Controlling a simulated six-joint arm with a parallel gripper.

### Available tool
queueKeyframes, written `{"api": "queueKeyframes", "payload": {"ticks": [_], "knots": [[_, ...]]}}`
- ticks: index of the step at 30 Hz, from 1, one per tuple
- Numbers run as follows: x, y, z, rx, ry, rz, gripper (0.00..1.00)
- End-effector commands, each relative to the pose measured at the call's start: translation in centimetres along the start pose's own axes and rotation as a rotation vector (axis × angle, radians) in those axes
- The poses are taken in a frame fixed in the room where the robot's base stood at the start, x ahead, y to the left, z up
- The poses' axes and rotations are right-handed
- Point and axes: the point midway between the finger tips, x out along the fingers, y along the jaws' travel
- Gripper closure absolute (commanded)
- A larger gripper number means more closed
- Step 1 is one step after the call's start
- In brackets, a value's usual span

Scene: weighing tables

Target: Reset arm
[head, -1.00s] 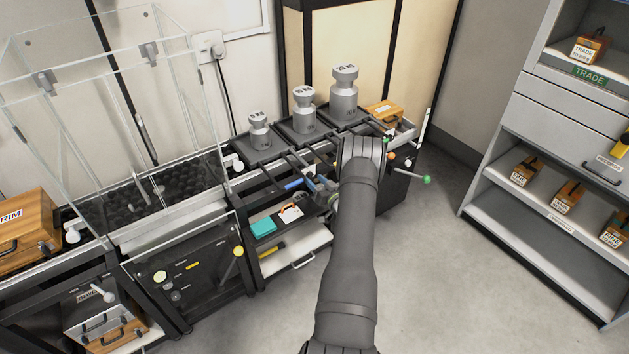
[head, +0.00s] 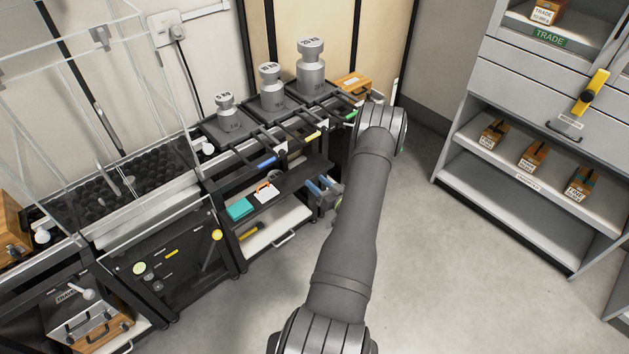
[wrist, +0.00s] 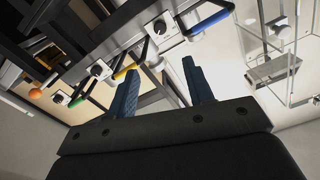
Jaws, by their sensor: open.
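My arm reaches up from the bottom of the head view toward the right end of the weighing table. My gripper (head: 324,190) shows only in part there, low beside the table's front and partly behind my arm. In the wrist view my gripper's two blue fingers (wrist: 162,88) stand apart with nothing between them. The fingers touch nothing that I can see. The blue handle (wrist: 207,22), the yellow handle (wrist: 126,70) and the green handle (wrist: 77,102) show beyond the fingers in the wrist view.
Three grey weights, small (head: 226,113), middle (head: 271,90) and large (head: 311,72), stand on the table. A wooden box (head: 352,84) sits at its right end. A clear enclosure (head: 101,38) stands left. A grey shelf unit (head: 470,150) stands right. Floor between is clear.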

Motion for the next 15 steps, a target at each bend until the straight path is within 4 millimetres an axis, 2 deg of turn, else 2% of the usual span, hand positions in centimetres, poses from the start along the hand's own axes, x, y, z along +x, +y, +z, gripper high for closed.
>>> {"api": "queueKeyframes", "payload": {"ticks": [8, 11, 15], "knots": [[0.2, 0.0, 0.0, -0.001, 0.000, -0.001, 0.53], [0.9, -0.1, 0.0, -0.002, 0.000, -0.003, 0.53], [3.0, -0.1, 0.0, -0.003, 0.000, -0.005, 0.53]]}}
